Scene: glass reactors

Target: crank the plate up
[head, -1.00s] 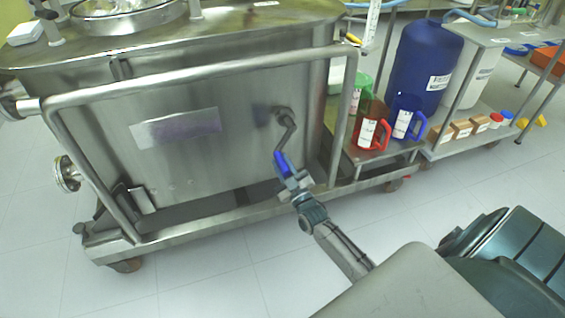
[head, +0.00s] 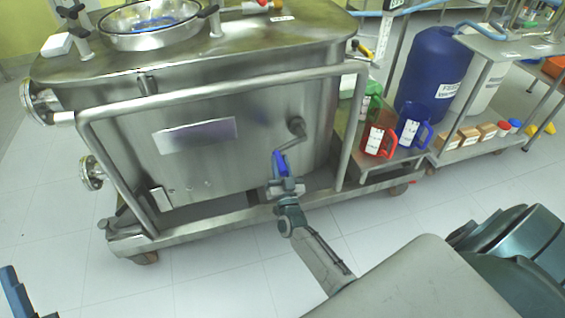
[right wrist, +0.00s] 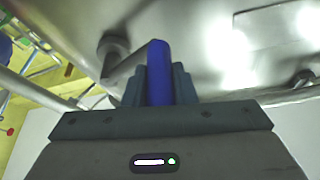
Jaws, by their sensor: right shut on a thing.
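A bent metal crank (head: 290,143) with a blue grip (head: 279,162) sits on the front wall of a steel tank (head: 230,150). The crank arm slopes down and left from its hub (head: 297,127). My right gripper (head: 282,181) is shut on the blue grip. In the right wrist view, the upright blue grip (right wrist: 159,72) stands between the fingers, with the crank arm and hub behind it. Dark blue parts, apparently my left gripper (head: 15,295), show at the bottom left edge, mostly cut off. I cannot make out a plate for certain.
A steel rail (head: 215,83) crosses the tank front above the crank. A round opening (head: 150,22) is on top. A lower trolley (head: 372,160) at the right holds a red jug (head: 375,140) and a blue jug (head: 408,132). The floor in front is clear.

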